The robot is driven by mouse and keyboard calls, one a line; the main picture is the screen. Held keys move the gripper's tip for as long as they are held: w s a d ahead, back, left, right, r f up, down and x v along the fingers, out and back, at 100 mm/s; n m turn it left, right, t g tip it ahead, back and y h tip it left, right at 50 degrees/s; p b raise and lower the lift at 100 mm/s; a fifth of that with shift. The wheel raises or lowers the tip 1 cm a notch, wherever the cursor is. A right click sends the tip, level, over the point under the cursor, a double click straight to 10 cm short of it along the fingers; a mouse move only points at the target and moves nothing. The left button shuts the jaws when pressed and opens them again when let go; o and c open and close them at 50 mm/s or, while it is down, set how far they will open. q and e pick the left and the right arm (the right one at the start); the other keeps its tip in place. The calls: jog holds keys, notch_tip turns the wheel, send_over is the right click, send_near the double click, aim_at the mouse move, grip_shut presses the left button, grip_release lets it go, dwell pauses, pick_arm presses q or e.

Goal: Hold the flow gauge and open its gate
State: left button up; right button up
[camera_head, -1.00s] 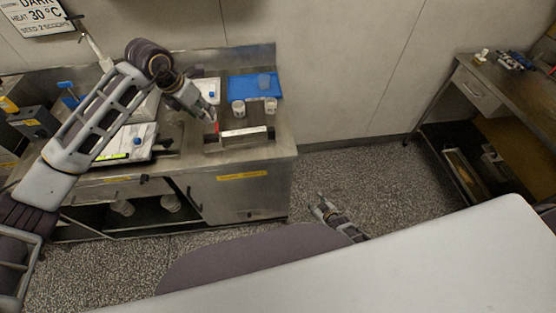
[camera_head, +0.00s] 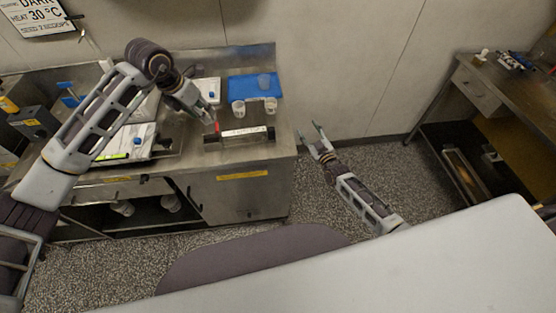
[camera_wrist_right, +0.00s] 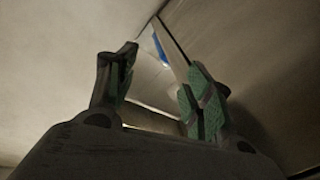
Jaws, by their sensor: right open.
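The flow gauge (camera_head: 246,133) appears to be the low metal piece with a white printed strip, lying on the steel counter near its right front edge. A small red part, perhaps its gate (camera_head: 217,127), stands at its left end. My left gripper (camera_head: 212,117) is just above and beside that red part; its fingers are too small to tell whether they touch or are closed. My right gripper (camera_head: 309,130) is open and empty, off the counter's right side, apart from the gauge. The right wrist view shows its green-padded fingers (camera_wrist_right: 160,75) spread.
Two white cups (camera_head: 239,107) and a blue tray (camera_head: 250,87) with a translucent blue cup (camera_head: 264,81) are behind the gauge. A scale-like device (camera_head: 128,145) lies to the left. A bench (camera_head: 500,85) stands at the right, with open floor between.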

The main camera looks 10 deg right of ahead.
aim_at(272, 132)
notch_tip(272, 132, up, 6)
jog(key=a+t, duration=0.1)
jog(key=s+a+r, duration=0.1)
jog(key=a, duration=0.1)
jog(key=s+a+r+m+t, duration=0.1)
jog(key=s+a, duration=0.1)
jog(key=a, duration=0.1)
jog(key=s+a+r+m, duration=0.1)
jog(key=a, duration=0.1)
jog(key=shift+s+a+r+t+h, duration=0.1)
jog(key=shift+s+a+t+h, duration=0.05)
jog(key=shift+t+h, duration=0.2)
jog(key=s+a+f+m+g+h, duration=0.2)
jog(key=s+a+m, duration=0.3)
jog(key=s+a, duration=0.4)
jog(key=shift+s+f+g+h, duration=0.35)
jog(key=shift+s+f+h, duration=0.15)
jog(key=shift+s, duration=0.35)
jog(key=shift+w+d, duration=0.1)
jog(key=shift+w, duration=0.1)
jog(key=shift+w+d, duration=0.2)
jog(key=shift+w, duration=3.15)
jog(key=shift+w+d, duration=0.2)
jog(key=shift+w, duration=3.15)
jog(key=shift+c, duration=0.2)
grip_shut()
